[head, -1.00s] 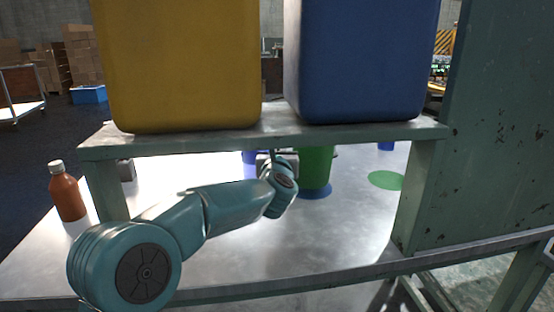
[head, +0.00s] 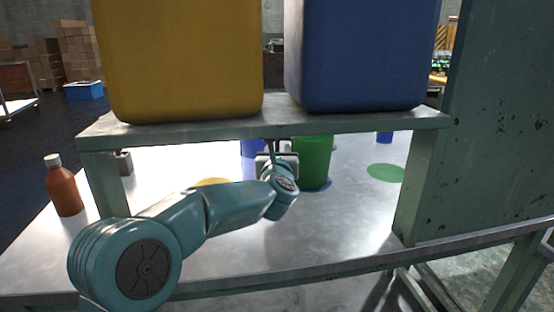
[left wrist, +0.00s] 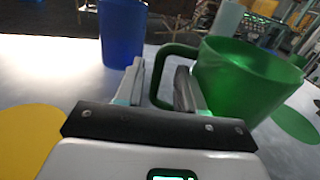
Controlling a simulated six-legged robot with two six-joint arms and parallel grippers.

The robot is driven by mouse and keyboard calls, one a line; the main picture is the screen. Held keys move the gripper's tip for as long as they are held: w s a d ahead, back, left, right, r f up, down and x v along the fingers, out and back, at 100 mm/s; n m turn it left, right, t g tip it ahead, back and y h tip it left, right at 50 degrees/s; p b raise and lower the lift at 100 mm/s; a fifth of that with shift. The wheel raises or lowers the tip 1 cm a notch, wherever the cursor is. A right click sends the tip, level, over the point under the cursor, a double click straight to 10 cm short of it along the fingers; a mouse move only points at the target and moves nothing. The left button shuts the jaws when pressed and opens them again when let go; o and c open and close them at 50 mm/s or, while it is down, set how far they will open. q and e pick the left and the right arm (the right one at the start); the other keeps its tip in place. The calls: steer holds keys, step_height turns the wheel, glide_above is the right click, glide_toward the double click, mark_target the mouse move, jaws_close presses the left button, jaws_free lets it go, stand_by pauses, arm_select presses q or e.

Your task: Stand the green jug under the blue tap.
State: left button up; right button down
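The green jug (head: 314,165) stands upright on a blue disc (head: 327,185) below the blue tank (head: 362,55). In the left wrist view the jug (left wrist: 245,78) shows its handle toward my gripper. My left gripper (head: 277,160) is at the handle, left of the jug body. In the left wrist view its two fingers (left wrist: 160,85) are apart, one on each side of the handle, with gaps visible; the right finger is inside the loop. The blue tap is not visible in either view. My right gripper is not in view.
A blue container (head: 251,148) stands behind my left gripper. A yellow disc (head: 213,182) and a green disc (head: 386,173) mark the table. An orange bottle (head: 63,186) stands at left. The shelf (head: 270,128) with the yellow tank (head: 180,60) limits height. The front table area is clear.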

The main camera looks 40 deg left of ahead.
arm_select(q)
steer(key=v, duration=1)
steer(key=shift+s+d+r, duration=0.1)
steer(key=shift+s+d, duration=0.4)
steer(key=shift+s, duration=0.15)
